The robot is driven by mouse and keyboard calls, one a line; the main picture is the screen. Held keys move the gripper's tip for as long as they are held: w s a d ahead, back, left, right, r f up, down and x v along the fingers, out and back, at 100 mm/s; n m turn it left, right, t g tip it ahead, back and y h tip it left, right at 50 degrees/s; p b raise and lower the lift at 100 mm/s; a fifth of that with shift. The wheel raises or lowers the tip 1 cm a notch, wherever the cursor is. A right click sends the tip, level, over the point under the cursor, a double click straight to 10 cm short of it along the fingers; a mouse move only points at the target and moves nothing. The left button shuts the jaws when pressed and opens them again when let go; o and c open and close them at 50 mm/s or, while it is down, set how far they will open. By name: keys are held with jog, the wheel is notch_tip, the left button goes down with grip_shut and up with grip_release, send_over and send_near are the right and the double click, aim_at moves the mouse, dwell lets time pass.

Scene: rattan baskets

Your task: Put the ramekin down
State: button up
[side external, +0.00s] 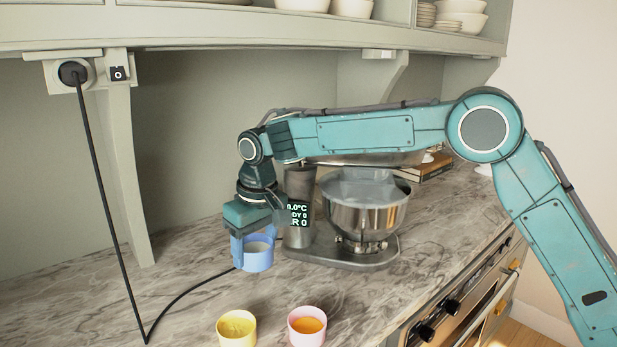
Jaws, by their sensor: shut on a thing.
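A blue ramekin (259,260) with pale contents is held in my gripper (250,243), left of the stand mixer. My gripper points down and is shut on the ramekin's rim or wall; the exact contact is partly hidden. The ramekin looks upright. I cannot tell from this view whether its base touches the marble counter (200,285) or hangs just above it. Two more ramekins stand on the counter in front: a yellow one (237,331) with yellow contents and a pink one (307,330) with orange contents.
A stand mixer (340,255) with a metal bowl (368,212) stands close to the right of my gripper. A black cord (108,215) runs from the wall socket across the counter, passing near the blue ramekin. A shelf (250,28) overhangs the back.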

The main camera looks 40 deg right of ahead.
aim_at(258, 293)
jog(key=shift+m, duration=0.9)
jog(key=w+d+f, duration=0.1)
jog(key=w, duration=0.1)
jog(key=w+d+f, duration=0.1)
jog(key=f, duration=0.1)
jog(key=shift+w+f, duration=0.15)
jog(key=shift+w, duration=0.2)
jog(key=shift+f, duration=0.1)
jog(key=shift+f, duration=3.9)
jog(key=shift+f, duration=0.2)
jog(key=o, duration=1)
jog(key=shift+o, duration=0.2)
jog(key=shift+r, duration=0.1)
jog(key=r, duration=0.4)
jog(key=s+r, duration=0.1)
jog(key=r, duration=0.3)
jog(key=s+r, duration=0.1)
jog(key=r, duration=0.3)
